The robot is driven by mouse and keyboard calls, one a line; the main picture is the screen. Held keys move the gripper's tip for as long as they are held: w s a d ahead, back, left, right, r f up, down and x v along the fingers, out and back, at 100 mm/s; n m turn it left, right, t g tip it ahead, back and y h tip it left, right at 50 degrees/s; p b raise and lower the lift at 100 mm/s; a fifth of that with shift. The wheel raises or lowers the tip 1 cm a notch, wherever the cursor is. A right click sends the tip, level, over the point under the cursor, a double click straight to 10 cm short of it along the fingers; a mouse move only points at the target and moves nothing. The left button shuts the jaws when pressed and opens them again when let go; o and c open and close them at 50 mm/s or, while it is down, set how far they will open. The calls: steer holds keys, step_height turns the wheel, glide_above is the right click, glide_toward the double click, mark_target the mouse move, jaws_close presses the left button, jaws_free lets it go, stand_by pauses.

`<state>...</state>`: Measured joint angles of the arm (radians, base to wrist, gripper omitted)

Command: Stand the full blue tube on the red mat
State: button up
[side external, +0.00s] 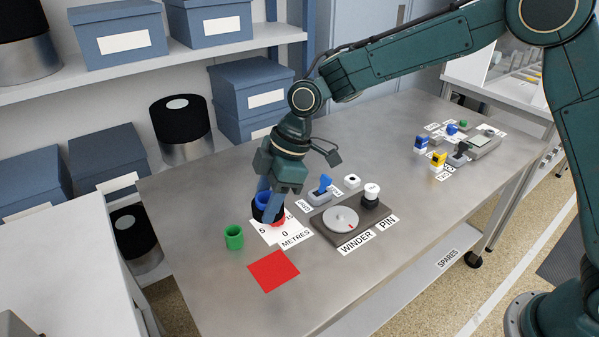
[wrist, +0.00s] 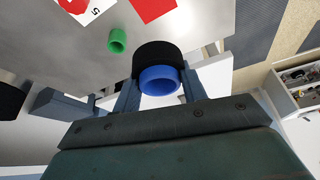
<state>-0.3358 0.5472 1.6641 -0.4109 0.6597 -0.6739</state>
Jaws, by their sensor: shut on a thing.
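My gripper (side external: 268,205) is shut on the blue tube (side external: 263,198), which has a thick black winding (side external: 258,213) around it. The wrist view shows the blue tube (wrist: 160,80) and black winding (wrist: 160,54) between the two fingers of my gripper (wrist: 160,90). The tube looks held above the table, over the white METRES card; the exact gap is hard to tell. The red mat (side external: 273,271) lies flat and bare on the table, in front of the gripper in the side view. It also shows at the top of the wrist view (wrist: 152,8).
A green tube (side external: 233,238) stands left of the METRES card (side external: 294,237), near the red mat. The winder (side external: 341,219) with its disc is to the right. Blue and yellow tubes (side external: 438,160) stand farther right. Table around the mat is clear.

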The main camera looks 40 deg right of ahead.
step_height(320, 180, down, 12)
steer(key=shift+f, duration=0.25)
steer(key=shift+f, duration=0.1)
steer(key=shift+f, duration=2.05)
steer(key=shift+f, duration=0.15)
steer(key=o, duration=1)
steer(key=v, duration=1.2)
